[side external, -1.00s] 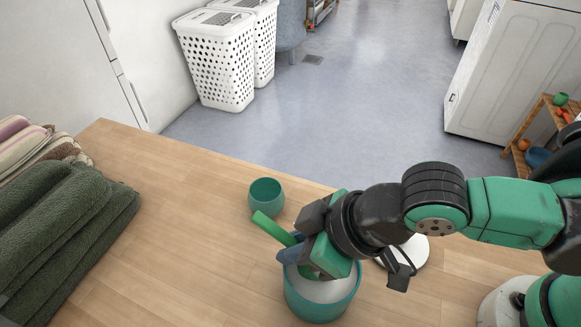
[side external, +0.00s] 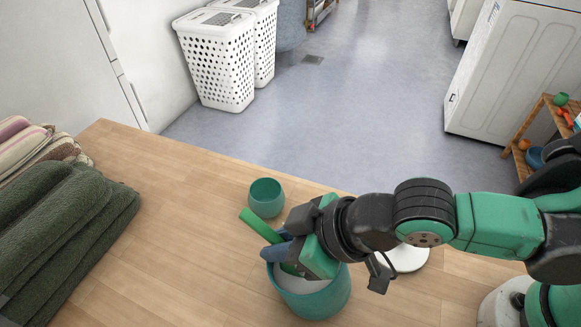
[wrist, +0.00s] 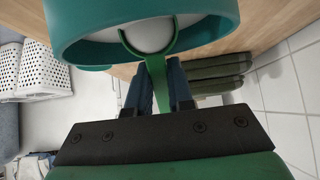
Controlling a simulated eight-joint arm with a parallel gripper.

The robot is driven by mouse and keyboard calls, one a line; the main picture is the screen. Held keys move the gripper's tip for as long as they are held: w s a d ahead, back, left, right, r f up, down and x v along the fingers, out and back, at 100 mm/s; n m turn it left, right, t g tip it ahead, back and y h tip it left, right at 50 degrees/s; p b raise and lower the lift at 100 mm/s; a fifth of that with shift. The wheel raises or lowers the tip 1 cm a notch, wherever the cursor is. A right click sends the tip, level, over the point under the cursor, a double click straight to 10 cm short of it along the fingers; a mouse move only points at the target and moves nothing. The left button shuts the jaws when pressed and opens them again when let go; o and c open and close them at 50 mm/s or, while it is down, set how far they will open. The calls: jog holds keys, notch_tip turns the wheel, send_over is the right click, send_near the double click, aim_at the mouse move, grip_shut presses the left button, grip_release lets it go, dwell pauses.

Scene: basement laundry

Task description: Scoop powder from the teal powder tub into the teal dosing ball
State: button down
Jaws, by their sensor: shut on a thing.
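The teal powder tub (side external: 335,296) stands on the wooden table at the front, with white powder (side external: 300,284) inside. The handle slants up to the left; the scoop's head is hidden in the side view. In the wrist view the handle (wrist: 158,88) runs between the fingers, and the head shows inside the tub's rim (wrist: 75,50) against the powder. The teal dosing ball (side external: 266,205), an open cup, stands upright just behind the tub, apart from it.
Folded dark green towels (side external: 70,235) and striped cloths (side external: 30,145) lie at the table's left. A white round object (side external: 408,258) is partly hidden behind my arm. The table between towels and tub is clear. White laundry baskets (side external: 215,65) stand on the floor beyond.

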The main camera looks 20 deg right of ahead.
aim_at(276, 233)
jog(key=shift+s+d+f+g+h, duration=0.6)
jog(key=shift+s+d+f, duration=0.1)
jog(key=shift+w+r, duration=0.15)
jog(key=shift+r, duration=2.8)
jog(key=shift+w, duration=0.1)
jog(key=w+d+r+m+h, duration=0.1)
jog(key=w+d+r+m, duration=0.1)
jog(key=d, duration=0.6)
jog(key=w+d+r+m+t+h, duration=0.1)
jog(key=w+d+r+m+h, duration=0.1)
jog(key=w+d+m, duration=0.2)
jog(key=w+d+r+m+t+h, duration=0.1)
jog(key=w+d, duration=0.5)
jog(key=d, duration=0.6)
jog(key=shift+w+d+r+m+h, duration=0.3)
jog(key=shift+r+m+h, duration=0.15)
jog(key=shift+m, duration=0.65)
